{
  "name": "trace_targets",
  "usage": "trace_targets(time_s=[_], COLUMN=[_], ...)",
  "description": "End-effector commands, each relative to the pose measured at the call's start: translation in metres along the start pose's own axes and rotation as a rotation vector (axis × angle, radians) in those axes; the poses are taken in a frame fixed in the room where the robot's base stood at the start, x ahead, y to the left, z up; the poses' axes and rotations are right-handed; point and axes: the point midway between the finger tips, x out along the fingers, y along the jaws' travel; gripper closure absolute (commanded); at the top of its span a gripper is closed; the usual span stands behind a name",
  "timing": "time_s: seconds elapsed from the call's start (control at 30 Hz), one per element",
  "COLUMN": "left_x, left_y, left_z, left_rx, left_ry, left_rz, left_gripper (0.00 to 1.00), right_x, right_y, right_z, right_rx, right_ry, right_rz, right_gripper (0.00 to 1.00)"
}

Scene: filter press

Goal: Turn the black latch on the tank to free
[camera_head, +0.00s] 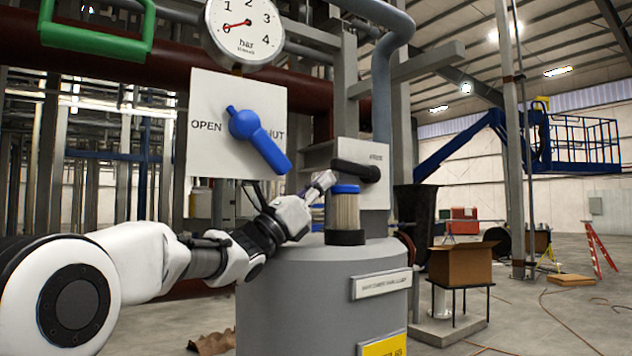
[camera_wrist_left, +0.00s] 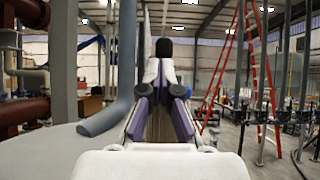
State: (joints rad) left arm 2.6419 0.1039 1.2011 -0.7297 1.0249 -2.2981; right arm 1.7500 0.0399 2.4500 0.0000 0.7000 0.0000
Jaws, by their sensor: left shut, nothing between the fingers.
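The black latch (camera_head: 357,170) is a bar on a grey plate (camera_head: 375,197) above the grey tank (camera_head: 290,300). It lies nearly level, tilted slightly down to the right. My left gripper (camera_head: 325,181) is shut and empty, its tips just below and left of the latch's left end. I cannot tell whether they touch it. In the left wrist view, the closed fingers (camera_wrist_left: 163,85) point ahead, and a dark rounded end, seemingly the latch (camera_wrist_left: 164,47), shows just beyond the tips. My right gripper is out of view.
A filter cartridge (camera_head: 345,212) with a blue top stands on the tank right beside my gripper. A blue valve handle (camera_head: 258,138) on a white OPEN/SHUT plate is above my wrist. A pressure gauge (camera_head: 243,27) and green handle (camera_head: 96,35) are higher up.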

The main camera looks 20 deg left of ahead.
Motion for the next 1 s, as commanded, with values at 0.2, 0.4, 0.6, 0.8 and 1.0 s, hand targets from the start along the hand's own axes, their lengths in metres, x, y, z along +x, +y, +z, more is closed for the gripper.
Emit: trace_targets(time_s=[0.2,0.4,0.6,0.8,1.0], left_x=[-0.001,0.0,0.002,0.004,0.006], left_y=[0.0,0.0,0.0,-0.001,-0.001], left_z=[-0.001,0.001,0.005,0.008,0.011], left_rx=[0.0,0.0,0.001,0.001,0.001], left_ry=[0.001,0.0,0.001,0.001,0.0], left_rz=[0.0,-0.001,0.0,-0.001,-0.001], left_gripper=[1.0,1.0,1.0,1.0,1.0], right_x=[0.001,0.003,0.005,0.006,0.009], right_y=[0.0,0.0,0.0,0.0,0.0], right_z=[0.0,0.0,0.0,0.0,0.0], right_rx=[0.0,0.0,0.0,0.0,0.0], right_ry=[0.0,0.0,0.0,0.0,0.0], right_rz=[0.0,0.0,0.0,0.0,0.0], right_gripper=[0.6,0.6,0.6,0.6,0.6])
